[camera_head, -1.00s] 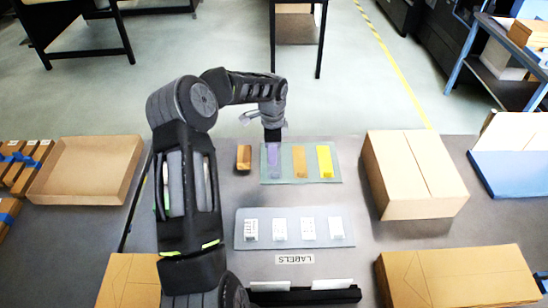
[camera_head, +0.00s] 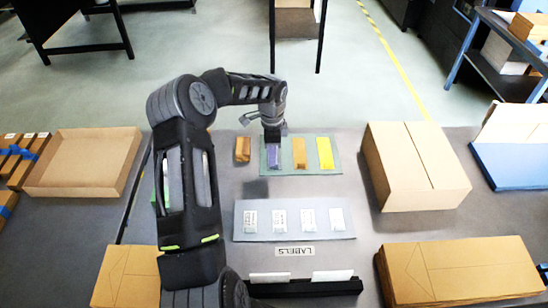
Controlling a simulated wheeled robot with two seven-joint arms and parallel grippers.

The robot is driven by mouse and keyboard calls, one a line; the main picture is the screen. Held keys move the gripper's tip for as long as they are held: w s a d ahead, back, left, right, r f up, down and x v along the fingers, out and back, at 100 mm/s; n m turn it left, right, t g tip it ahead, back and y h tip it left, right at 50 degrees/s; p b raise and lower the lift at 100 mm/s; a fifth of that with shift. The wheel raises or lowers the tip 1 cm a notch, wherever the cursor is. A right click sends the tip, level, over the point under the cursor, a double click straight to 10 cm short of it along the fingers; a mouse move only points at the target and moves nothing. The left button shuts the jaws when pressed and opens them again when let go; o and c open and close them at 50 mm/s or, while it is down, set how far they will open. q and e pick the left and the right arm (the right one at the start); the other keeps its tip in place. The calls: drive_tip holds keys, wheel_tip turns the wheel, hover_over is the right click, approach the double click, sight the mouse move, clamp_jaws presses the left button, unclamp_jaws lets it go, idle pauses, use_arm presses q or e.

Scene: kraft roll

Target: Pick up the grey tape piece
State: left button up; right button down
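No piece that is plainly grey shows. A grey-green mat (camera_head: 327,168) holds three upright-lying strips in a row: a purple piece (camera_head: 275,159) at left, an orange piece (camera_head: 299,153) in the middle and a yellow piece (camera_head: 325,153) at right. My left gripper (camera_head: 273,138) points down at the far end of the purple piece and hides that end. Its fingers are small and dark, so I cannot tell whether they are open, shut or touching the piece. My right gripper is not in view.
A brown block (camera_head: 243,149) lies just left of the mat. A pale tray (camera_head: 295,232) with several white labels lies nearer, above a LABELS sign (camera_head: 295,252). A closed carton (camera_head: 412,165) stands right. An open shallow box (camera_head: 85,165) stands left.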

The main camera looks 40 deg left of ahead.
sight(272, 169)
use_arm(q)
wheel_tip(272, 169, down, 4)
drive_tip(key=shift+r+b, duration=0.1)
drive_tip(key=shift+b, duration=0.65)
drive_tip(key=shift+c, duration=0.3)
clamp_jaws()
